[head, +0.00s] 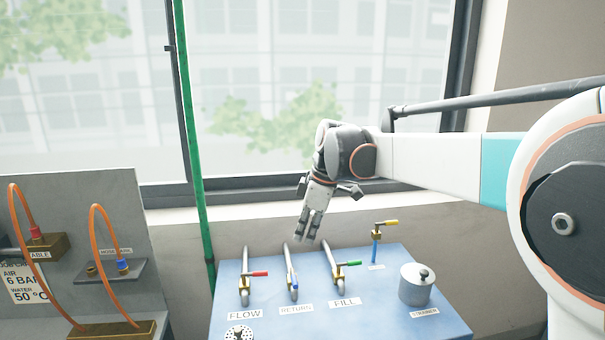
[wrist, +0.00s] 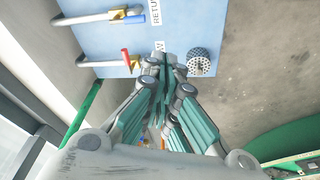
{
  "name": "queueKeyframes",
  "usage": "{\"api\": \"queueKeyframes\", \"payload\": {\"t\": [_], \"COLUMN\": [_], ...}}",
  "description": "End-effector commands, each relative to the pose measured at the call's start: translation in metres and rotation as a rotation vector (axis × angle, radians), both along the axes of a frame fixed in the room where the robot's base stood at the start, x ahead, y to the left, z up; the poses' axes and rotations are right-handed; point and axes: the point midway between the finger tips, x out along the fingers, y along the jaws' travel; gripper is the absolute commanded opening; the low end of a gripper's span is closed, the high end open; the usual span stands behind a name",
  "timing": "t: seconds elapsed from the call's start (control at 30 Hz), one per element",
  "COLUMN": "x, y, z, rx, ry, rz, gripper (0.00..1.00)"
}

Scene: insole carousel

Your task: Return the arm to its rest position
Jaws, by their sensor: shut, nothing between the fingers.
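My gripper (head: 308,238) hangs from the arm in the head view, pointing down above the back edge of the blue panel (head: 385,315). Its fingers look closed and hold nothing. It is near the pipes of the RETURN and FILL valves, and I cannot tell the exact gap. In the wrist view my gripper (wrist: 167,62) is in the middle, its fingertips together in front of the panel's edge. My arm stretches in from the right of the head view.
The panel bears a red-handled FLOW valve (head: 258,273), a blue-handled RETURN valve (head: 294,283), a green-handled FILL valve (head: 347,264), a yellow-handled valve (head: 386,223) and a metal strainer (head: 416,285). A green pole (head: 194,150) stands left. A grey board (head: 120,230) has orange hoses.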

Motion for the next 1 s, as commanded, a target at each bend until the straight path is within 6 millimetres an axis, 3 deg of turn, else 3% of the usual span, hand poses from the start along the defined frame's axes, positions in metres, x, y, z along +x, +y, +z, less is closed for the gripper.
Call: {"api": "queueKeyframes", "payload": {"t": [0.23,0.47,0.77,1.0], "x": [-0.061,-0.121,-0.200,-0.258], "y": [-0.054,-0.097,-0.145,-0.175], "z": [0.006,-0.003,-0.039,-0.084], "rx": [0.010,0.043,0.119,0.205], "ry": [-0.045,-0.091,-0.159,-0.215], "rz": [-0.305,-0.578,-0.923,-1.177], "gripper": [0.00,0.00,0.00,0.00]}}
